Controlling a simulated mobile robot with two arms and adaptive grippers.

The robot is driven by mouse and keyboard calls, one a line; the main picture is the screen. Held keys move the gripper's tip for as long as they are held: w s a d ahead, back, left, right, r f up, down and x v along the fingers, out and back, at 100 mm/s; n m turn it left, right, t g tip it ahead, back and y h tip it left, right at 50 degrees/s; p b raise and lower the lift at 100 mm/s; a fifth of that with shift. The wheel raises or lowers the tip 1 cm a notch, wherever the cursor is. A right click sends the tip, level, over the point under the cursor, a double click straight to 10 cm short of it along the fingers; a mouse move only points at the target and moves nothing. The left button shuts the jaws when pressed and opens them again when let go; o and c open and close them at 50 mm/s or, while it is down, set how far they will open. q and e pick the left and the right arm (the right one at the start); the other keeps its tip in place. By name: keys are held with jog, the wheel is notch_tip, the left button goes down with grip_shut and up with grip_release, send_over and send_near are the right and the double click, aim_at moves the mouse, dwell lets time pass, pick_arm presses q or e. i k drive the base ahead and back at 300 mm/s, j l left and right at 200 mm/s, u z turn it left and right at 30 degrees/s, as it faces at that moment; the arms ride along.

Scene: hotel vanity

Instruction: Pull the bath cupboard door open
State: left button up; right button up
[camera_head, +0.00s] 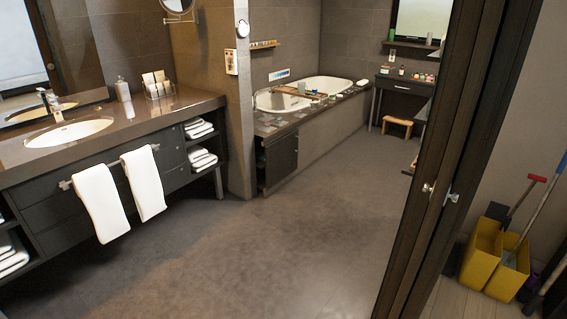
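The bath cupboard door (282,161) is a dark panel in the near end of the bath surround, right of the tiled pillar, in the middle of the head view. A small light handle or knob seems to show near its upper right edge. A narrow strip left of the panel shows something pale, too small to make out. I cannot tell whether the door is fully closed. Neither of my grippers is in view.
The vanity counter (150,113) with hanging white towels (100,203) stands at left. The bathtub (318,85) lies behind the cupboard. A dark door frame (440,160) and yellow buckets (482,255) are at right. The floor (270,235) between is clear.

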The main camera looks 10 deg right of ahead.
aim_at(281, 155)
jog(key=i+z, duration=0.1)
jog(key=i, duration=3.9)
